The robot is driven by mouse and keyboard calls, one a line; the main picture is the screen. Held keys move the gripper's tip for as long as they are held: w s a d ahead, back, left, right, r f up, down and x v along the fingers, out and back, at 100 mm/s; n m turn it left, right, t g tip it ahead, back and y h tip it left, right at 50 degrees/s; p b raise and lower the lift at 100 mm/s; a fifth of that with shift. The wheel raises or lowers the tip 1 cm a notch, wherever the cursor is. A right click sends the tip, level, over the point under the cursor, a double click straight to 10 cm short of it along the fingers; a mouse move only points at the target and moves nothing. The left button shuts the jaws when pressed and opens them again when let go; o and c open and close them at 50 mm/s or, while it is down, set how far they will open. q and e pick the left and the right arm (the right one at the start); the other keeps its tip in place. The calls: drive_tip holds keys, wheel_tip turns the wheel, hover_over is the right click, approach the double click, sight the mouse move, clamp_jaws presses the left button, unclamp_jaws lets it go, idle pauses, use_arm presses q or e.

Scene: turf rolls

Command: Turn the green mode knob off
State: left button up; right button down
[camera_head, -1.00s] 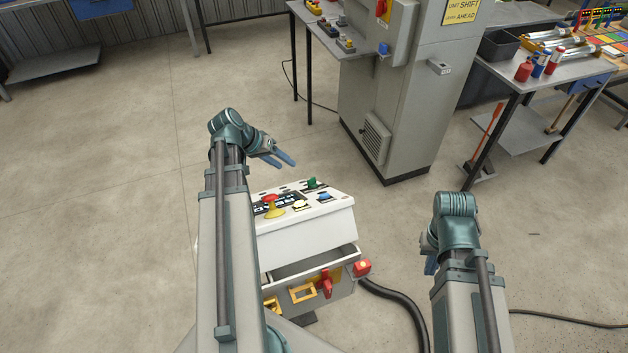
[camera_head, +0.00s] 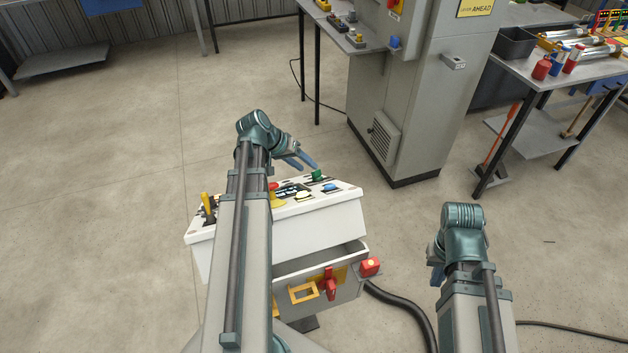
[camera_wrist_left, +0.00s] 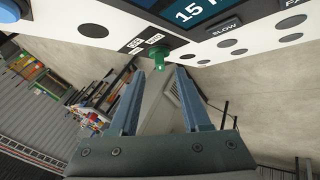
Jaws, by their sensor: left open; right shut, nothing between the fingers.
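The green mode knob (camera_head: 317,174) stands on the far right part of the white console's sloped top (camera_head: 348,190). My left gripper (camera_head: 307,164) is open and empty, just behind and to the left of the knob in the head view. I see no contact with the knob. My right gripper (camera_head: 434,268) hangs to the right of the console, away from it, with its fingers mostly hidden by its arm.
The console top also carries a blue button (camera_head: 331,187), a yellow lever (camera_head: 207,204) and a red-topped control (camera_head: 272,187), partly hidden by my left arm. A grey cabinet (camera_head: 425,100) stands behind.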

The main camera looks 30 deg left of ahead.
sight(314, 172)
use_arm(q)
drive_tip(key=b+x, duration=0.3)
drive_tip(key=x, duration=0.2)
drive_tip(key=shift+w+f+b, duration=0.2)
drive_tip(key=shift+f+b, duration=0.1)
drive_tip(key=shift+b, duration=0.05)
clamp_jaws()
